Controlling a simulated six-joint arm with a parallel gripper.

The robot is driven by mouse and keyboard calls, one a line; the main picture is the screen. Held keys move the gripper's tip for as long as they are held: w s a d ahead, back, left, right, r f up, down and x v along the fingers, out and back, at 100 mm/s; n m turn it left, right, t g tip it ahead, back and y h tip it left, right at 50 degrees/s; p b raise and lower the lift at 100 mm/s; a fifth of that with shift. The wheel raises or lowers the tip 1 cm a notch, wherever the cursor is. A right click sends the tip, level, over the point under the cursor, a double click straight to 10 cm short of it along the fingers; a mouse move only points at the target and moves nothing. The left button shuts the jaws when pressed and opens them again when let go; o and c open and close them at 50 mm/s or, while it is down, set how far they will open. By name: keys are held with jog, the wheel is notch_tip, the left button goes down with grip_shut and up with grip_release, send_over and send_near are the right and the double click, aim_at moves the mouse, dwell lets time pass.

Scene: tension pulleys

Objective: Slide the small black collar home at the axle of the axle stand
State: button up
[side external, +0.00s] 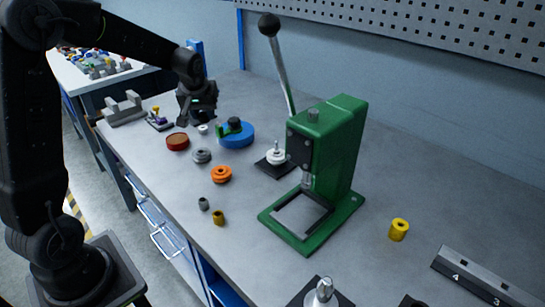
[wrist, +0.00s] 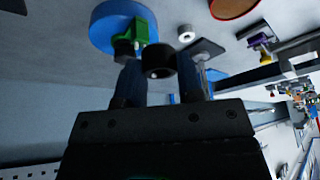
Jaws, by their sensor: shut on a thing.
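My gripper (side external: 195,115) is shut on the small black collar (wrist: 158,60), which sits between its two fingertips in the wrist view. The collar's round end and part of its hole show there. In the side view I cannot make the collar out clearly. A dark square plate with a thin silver rod, apparently the axle stand (wrist: 207,47), shows beside the right finger in the wrist view. The finger hides part of it. The collar appears apart from the rod; the height between them is hard to judge.
A blue disc (side external: 237,136) with a green piece and dark knob lies close by. A white ring (side external: 203,129), red disc (side external: 178,142), grey pulley (side external: 202,156) and orange pulley (side external: 221,174) lie nearer. A green press (side external: 335,150) stands right.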

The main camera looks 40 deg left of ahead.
notch_tip(320, 180, up, 5)
jog(key=m+h, duration=0.1)
jog(key=m, duration=0.3)
send_over(276, 144)
jog(key=shift+t, duration=0.5)
jog(key=shift+f, duration=3.2)
jog(key=shift+f, duration=0.3)
jog(key=shift+f, duration=1.45)
jog(key=shift+f, duration=0.1)
jog(key=shift+f, duration=0.7)
jog(key=shift+f, duration=0.2)
